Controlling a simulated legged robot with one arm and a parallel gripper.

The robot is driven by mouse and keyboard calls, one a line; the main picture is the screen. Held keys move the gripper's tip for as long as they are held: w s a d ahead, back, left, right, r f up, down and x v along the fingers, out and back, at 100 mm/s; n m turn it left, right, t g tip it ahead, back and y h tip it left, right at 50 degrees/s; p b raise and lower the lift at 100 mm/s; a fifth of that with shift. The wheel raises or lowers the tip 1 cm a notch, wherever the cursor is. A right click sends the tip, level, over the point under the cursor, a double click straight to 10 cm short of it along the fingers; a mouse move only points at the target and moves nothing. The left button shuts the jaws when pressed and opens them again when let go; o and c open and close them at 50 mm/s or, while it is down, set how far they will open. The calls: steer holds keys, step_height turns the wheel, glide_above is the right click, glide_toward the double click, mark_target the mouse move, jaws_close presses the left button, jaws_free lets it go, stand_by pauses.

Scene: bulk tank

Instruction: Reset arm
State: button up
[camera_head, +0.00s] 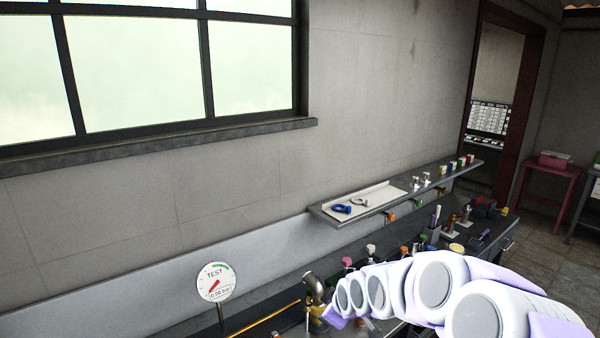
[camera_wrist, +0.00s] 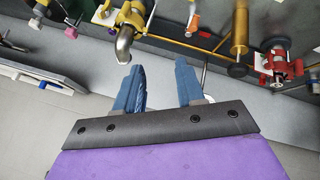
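My gripper shows in the wrist view (camera_wrist: 160,88) with two blue fingers spread apart and nothing between them. It is over the grey bench surface, just short of a curved metal spout (camera_wrist: 124,45) and a brass pipe fitting (camera_wrist: 239,35). In the head view my white and lilac arm reaches from the lower right across the bench, and the gripper itself is hard to make out behind the arm links.
A round TEST gauge (camera_head: 216,282) stands at the bench's left. A wall shelf (camera_head: 366,204) holds a white tray with blue and pale rings. Several fittings crowd the bench. A red valve (camera_wrist: 277,62) is right of the brass fitting. A doorway and pink table (camera_head: 549,184) are at right.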

steer(key=s+d+m+g+h+b, duration=0.1)
steer(key=s+m, duration=0.3)
steer(key=s, duration=1)
steer(key=s+d+m+g+b, duration=0.1)
steer(key=s+d+m+g, duration=0.2)
steer(key=s, duration=1.1)
steer(key=s+d+m+g+h+b, duration=0.1)
steer(key=s+m+g, duration=0.3)
steer(key=s, duration=1)
steer(key=shift+d+r+m+h, duration=0.3)
steer(key=shift+d+r, duration=0.1)
steer(key=shift+d, duration=0.25)
